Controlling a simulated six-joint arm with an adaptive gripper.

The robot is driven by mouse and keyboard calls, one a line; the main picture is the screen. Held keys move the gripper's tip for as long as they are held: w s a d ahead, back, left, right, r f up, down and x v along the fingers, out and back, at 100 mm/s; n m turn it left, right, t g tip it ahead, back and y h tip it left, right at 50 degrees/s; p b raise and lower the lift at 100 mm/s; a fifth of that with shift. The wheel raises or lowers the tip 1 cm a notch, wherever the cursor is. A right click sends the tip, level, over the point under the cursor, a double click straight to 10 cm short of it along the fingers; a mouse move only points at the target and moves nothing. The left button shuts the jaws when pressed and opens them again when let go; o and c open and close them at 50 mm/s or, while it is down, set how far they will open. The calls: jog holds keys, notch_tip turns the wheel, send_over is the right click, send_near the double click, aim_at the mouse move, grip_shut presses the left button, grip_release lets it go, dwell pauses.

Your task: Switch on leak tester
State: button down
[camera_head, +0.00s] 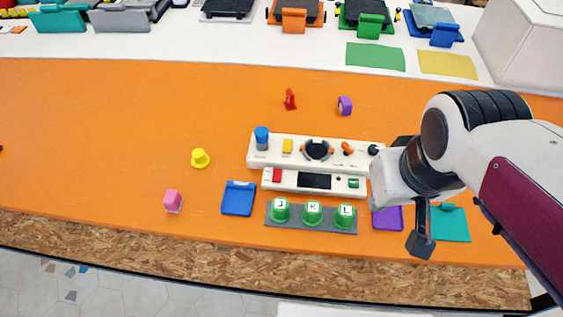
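Two white control panels stand on the orange table; no label tells which is the leak tester. The rear panel (318,156) carries a blue knob (262,137), a yellow block (287,146), a round black dial, an orange lever (347,147) and a black knob. The front panel (335,190) has a red button (277,174), a dark display (314,181) and a small green switch (353,183). My gripper (420,243) hangs right of both panels, fingers downward, apart from the switches. Its finger gap cannot be made out. My gripper partly hides the panels' right ends.
Green buttons J (280,209), K and L sit in front on a grey strip. A blue tray (238,198) lies left, purple (387,217) and teal (450,223) ones right. A pink cube (172,200) and yellow piece (200,158) stand left. The table's far left is mostly clear.

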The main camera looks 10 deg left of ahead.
jog(key=w+a+f+n+g, duration=0.1)
jog(key=w+a+f+g, duration=0.15)
jog(key=w+a, duration=0.35)
jog(key=m+t, duration=0.1)
jog(key=m, duration=0.2)
send_over(281, 170)
jog(key=s, duration=0.3)
jog(key=shift+h, duration=0.3)
jog(key=f, duration=0.4)
jog(key=shift+w+f, duration=0.25)
jog(key=shift+f, duration=0.1)
jog(key=f, duration=0.4)
jog(key=w+f, duration=0.1)
jog(key=f, duration=0.3)
jog(key=w+f, duration=0.1)
jog(key=f, duration=0.3)
jog(key=shift+d+f, duration=0.1)
jog(key=shift+f, duration=0.1)
jog(key=shift+w+f, duration=0.15)
jog(key=shift+f, duration=0.55)
